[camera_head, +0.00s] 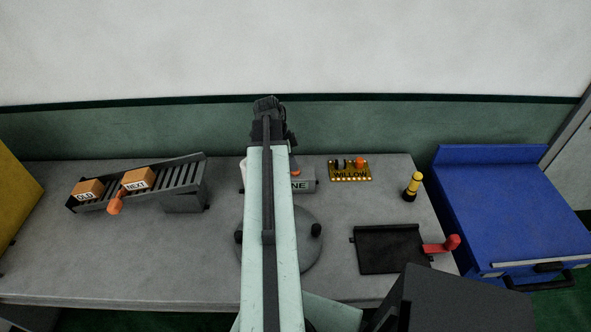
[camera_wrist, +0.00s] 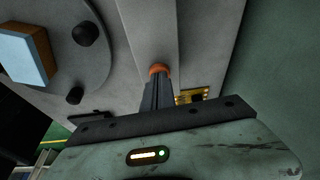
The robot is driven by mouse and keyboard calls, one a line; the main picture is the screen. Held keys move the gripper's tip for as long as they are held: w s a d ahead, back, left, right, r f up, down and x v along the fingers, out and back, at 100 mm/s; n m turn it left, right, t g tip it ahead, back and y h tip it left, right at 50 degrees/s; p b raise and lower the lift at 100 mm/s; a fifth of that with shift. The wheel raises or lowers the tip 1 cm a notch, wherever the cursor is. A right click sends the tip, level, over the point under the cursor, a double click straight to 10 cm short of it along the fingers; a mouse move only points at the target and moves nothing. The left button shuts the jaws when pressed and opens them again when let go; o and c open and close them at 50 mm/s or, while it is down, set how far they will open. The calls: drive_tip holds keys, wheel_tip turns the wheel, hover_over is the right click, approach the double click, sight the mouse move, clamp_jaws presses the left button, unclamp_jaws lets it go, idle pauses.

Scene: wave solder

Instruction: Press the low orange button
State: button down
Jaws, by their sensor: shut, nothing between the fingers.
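The low orange button (camera_wrist: 158,69) shows in the wrist view as a round orange cap just beyond my fingertips. In the head view only a small orange edge (camera_head: 295,172) shows beside my arm, on a grey block (camera_head: 303,185) whose label is partly hidden and ends in "NE". My gripper (camera_wrist: 157,80) is shut and empty, its dark fingers pointing at the cap and covering its near part. I cannot tell whether the tips touch it. In the head view my arm hides the fingers and most of the button.
A yellow WILLOW board (camera_head: 350,172), a yellow-black post (camera_head: 412,186) and a dark plate (camera_head: 390,250) with a red handle lie right. A roller chute (camera_head: 180,178) stands left.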

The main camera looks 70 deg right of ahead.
idle(0.3)
wheel_tip(320, 180, up, 6)
drive_tip(key=p, duration=0.6)
drive_tip(key=shift+r, duration=0.1)
drive_tip(key=p+v, duration=0.7)
drive_tip(key=shift+r+p, duration=0.25)
drive_tip(key=shift+p, duration=0.1)
drive_tip(key=shift+w+a, duration=0.1)
drive_tip(key=shift+w, duration=0.05)
